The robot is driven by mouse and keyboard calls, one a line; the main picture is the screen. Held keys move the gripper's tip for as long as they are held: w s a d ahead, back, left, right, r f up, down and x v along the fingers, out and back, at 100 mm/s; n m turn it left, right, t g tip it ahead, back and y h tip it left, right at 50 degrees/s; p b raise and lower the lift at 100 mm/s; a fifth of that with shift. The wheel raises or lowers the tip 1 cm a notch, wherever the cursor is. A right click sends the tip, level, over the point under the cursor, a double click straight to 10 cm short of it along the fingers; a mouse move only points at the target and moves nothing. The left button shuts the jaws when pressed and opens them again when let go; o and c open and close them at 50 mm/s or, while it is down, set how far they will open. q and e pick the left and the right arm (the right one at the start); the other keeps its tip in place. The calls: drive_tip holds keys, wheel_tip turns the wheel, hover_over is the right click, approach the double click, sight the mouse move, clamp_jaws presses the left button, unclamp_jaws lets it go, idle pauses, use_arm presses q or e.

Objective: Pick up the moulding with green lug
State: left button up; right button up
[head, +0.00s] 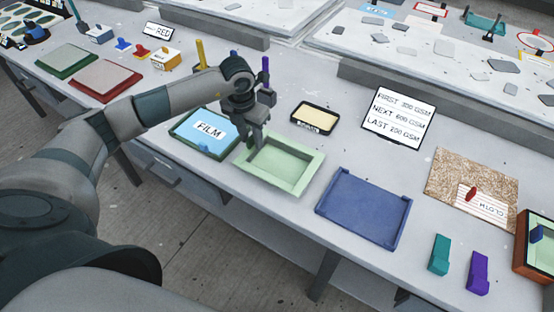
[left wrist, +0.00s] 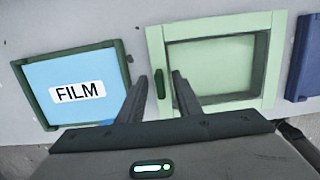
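The pale green moulding (head: 284,163), a shallow square tray, lies on the table in the middle of the head view. It also shows in the left wrist view (left wrist: 222,102). Its dark green lug (left wrist: 160,84) is on its left rim in the wrist view; my gripper hides it in the head view. My left gripper (head: 256,142) points down over that rim. In the wrist view its two fingers (left wrist: 159,76) are apart, one on each side of the lug, with gaps showing. My right gripper is not in view.
A green-framed FILM tray (head: 207,131) stands close left of the moulding, and a blue tray (head: 363,207) close right. Behind are a small cream tray (head: 314,118) and a sign (head: 398,118). Teal (head: 439,254) and purple (head: 478,272) blocks lie front right.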

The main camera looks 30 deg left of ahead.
use_arm(q)
clamp_jaws()
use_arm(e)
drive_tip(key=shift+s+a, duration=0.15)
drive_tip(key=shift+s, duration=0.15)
use_arm(q)
drive_tip(key=shift+r, duration=0.1)
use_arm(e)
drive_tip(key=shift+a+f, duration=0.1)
